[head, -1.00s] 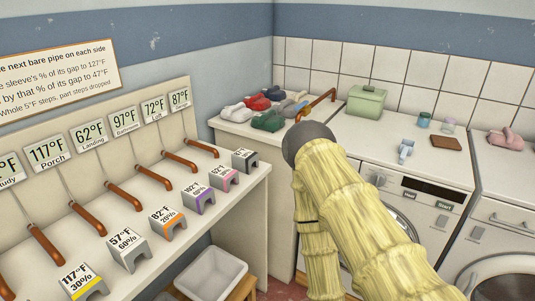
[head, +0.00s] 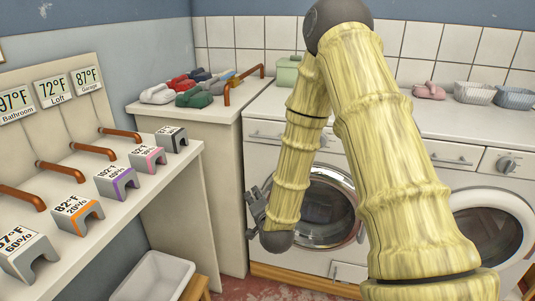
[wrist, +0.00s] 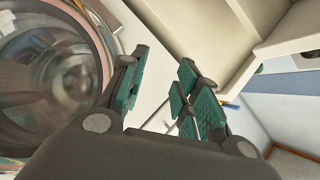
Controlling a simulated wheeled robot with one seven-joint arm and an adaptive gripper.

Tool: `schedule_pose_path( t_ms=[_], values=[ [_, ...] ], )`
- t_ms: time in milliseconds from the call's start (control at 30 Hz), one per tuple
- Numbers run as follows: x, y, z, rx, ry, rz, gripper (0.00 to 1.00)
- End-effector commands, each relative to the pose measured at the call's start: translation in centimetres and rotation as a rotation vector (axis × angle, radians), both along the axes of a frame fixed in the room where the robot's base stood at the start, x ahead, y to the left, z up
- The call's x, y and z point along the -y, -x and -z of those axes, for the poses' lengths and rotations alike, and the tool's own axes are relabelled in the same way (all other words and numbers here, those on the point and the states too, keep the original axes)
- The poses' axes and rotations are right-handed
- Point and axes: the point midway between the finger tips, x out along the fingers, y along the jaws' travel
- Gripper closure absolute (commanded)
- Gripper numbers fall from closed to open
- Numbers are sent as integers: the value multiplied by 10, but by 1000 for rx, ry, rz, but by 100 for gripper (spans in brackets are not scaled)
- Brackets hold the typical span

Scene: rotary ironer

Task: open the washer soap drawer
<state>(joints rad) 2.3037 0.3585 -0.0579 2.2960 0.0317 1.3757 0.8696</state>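The front-loading washer (head: 300,267) stands behind my arm, its round glass door (head: 325,210) shut. A soap drawer front (head: 265,135) with a bar handle shows at its upper left and looks closed; my arm hides part of the panel to its right. My gripper (head: 252,212) hangs low, left of the round door and well below the drawer. In the wrist view my gripper (wrist: 157,98) is open, its green-padded fingers apart with nothing held. The round door (wrist: 60,75) fills the left there; I cannot make out the drawer in that view.
A counter (head: 185,112) with several coloured shoe-like items is left of the washer. A shelf with pipes and sleeves runs along the left. A white bin (head: 155,278) sits low in front.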

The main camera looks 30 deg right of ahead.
Motion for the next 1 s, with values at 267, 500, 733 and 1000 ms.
schedule_pose_path(
  t_ms=[267, 500, 733, 1000],
  values=[
    [59, -26, -85, 419, -194, 145, 68],
    [77, -27, -114, 539, -250, 175, 68],
    [87, -49, -120, 542, -249, 174, 68],
    [106, -88, -127, 539, -250, 173, 68]
  ],
)
